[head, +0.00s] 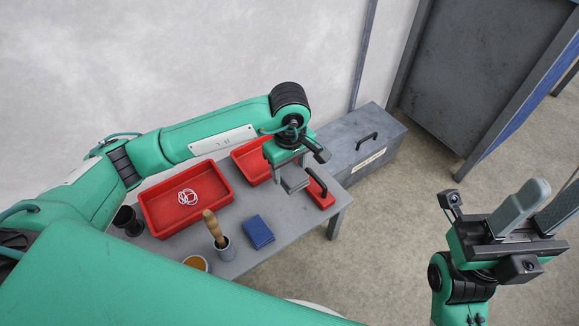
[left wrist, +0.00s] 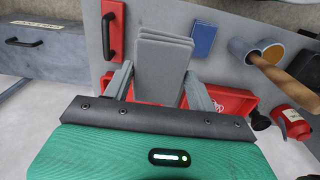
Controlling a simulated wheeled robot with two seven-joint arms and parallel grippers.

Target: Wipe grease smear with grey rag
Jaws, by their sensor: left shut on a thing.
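My left gripper (head: 290,170) is over the right part of the grey table (head: 233,268). It is shut on the grey rag (left wrist: 162,62), a folded stack of grey layers between the two fingers in the left wrist view. In the head view the rag hangs at the fingertips, partly hidden, and I cannot tell whether it touches the table. I cannot make out a grease smear; the gripper and rag hide part of the tabletop. My right gripper (head: 538,210) is off to the right over the floor, fingers apart and empty.
A red block with black handle (head: 322,196) sits close right of the left gripper. A grey toolbox (head: 345,150) is behind.

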